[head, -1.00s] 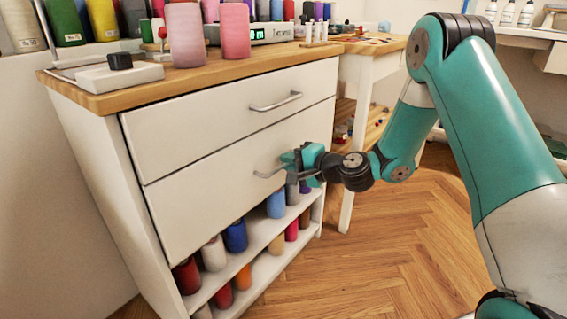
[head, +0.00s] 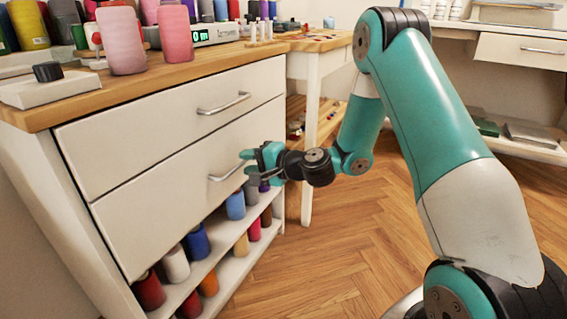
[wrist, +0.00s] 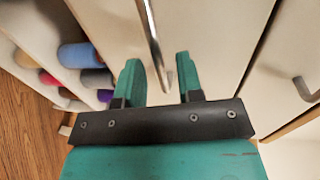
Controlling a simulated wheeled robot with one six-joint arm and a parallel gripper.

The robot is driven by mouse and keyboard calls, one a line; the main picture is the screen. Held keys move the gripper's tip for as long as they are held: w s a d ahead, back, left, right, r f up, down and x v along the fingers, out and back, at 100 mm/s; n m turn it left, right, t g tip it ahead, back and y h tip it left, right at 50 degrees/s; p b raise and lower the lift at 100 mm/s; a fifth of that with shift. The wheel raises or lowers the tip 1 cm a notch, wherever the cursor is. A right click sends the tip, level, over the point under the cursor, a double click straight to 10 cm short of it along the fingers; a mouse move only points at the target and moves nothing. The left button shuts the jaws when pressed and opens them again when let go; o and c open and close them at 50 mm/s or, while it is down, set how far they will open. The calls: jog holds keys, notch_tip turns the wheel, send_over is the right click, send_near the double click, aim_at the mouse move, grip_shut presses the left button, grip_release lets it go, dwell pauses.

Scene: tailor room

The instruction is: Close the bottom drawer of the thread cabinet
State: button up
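The thread cabinet's white bottom drawer (head: 165,210) is in the head view, below the top drawer (head: 150,135). Its front looks about level with the top drawer's front, with no clear gap. Its metal bar handle (head: 228,171) is at the drawer's right half. My gripper (head: 246,163) is at the right end of this handle. In the wrist view my gripper (wrist: 158,75) is open, and the handle (wrist: 152,38) reaches between its two teal fingers without being clamped. I cannot tell whether a finger touches it.
Spools stand on open shelves (head: 243,262) below the drawer. The cabinet's wooden top (head: 130,84) carries spools and a scale (head: 212,34). A side table (head: 305,65) stands just beyond the cabinet. The wooden floor (head: 345,235) to the right is clear.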

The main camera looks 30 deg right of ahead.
jog(key=p+v, duration=0.4)
jog(key=v, duration=1.1)
jog(key=s+a+r+n+g+y, duration=0.2)
jog(key=s+a+r+n+g, duration=0.15)
jog(key=a+n+g, duration=0.35)
jog(key=s+a+r+n+g+y, duration=0.1)
jog(key=s+a+r+n+g, duration=0.3)
jog(key=a, duration=0.5)
jog(key=s+a+r+n+g+h, duration=0.1)
jog(key=s+r+n+h, duration=0.15)
jog(key=s, duration=0.25)
jog(key=s+a+r+n+g+h+p, duration=0.1)
jog(key=s+n+h, duration=0.1)
jog(key=s+n, duration=0.15)
jog(key=s+a+r+n+h, duration=0.1)
jog(key=s+r+n+h, duration=0.1)
jog(key=s, duration=0.3)
notch_tip(320, 180, up, 38)
jog(key=p, duration=3.8)
jog(key=shift+d+p, duration=0.3)
